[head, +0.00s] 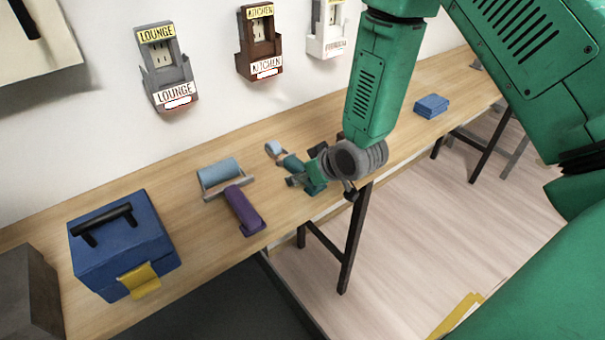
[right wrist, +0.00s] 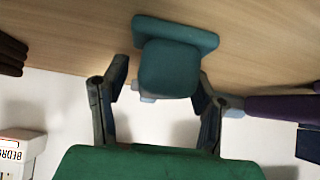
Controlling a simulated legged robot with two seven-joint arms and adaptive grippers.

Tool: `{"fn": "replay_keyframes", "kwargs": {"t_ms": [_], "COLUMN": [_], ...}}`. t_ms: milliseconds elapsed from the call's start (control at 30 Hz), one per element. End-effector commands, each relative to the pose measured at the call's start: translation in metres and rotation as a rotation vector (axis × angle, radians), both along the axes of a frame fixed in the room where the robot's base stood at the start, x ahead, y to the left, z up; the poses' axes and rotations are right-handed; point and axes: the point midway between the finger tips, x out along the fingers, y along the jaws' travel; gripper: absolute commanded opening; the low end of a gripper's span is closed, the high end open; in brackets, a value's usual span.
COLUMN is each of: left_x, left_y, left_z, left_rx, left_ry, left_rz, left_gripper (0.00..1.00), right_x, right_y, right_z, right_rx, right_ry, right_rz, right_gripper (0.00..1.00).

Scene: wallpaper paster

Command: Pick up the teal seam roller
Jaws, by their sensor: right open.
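The teal seam roller (head: 293,163) lies on the wooden workbench, with its small pale roller head toward the wall and its teal handle toward the front. My right gripper (head: 305,168) is at the handle, low over the bench, and partly hides it. In the right wrist view the teal handle (right wrist: 168,68) shows between the two spread dark fingers (right wrist: 163,88), with a visible gap on its left side. Whether the right finger touches it I cannot tell. My left gripper is not in view.
A purple-handled roller (head: 243,208) lies left of my gripper. Farther left is a blue toolbox (head: 122,240) with a yellow latch. A blue block (head: 432,106) lies on the bench's far right. Labelled holders for LOUNGE (head: 167,68) and KITCHEN (head: 258,45) hang on the wall.

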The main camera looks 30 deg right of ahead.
Motion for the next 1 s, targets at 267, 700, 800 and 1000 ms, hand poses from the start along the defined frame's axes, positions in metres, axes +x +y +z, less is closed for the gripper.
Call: {"fn": "replay_keyframes", "kwargs": {"t_ms": [267,700,800,1000], "left_x": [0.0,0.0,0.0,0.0], "left_y": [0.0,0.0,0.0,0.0], "left_z": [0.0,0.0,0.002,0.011], "left_rx": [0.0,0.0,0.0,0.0], "left_ry": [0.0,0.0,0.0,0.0], "left_rz": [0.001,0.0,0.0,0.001], "left_gripper": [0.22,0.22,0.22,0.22], "right_x": [0.002,0.001,0.001,0.001], "right_y": [-0.004,-0.003,-0.003,-0.004], "right_z": [-0.002,-0.001,0.009,0.051], "right_rx": [0.004,0.002,0.002,0.003], "right_ry": [-0.001,0.003,0.001,-0.004], "right_rz": [0.0,-0.001,-0.001,0.0], "right_gripper": [0.43,0.01,0.01,0.01]}}
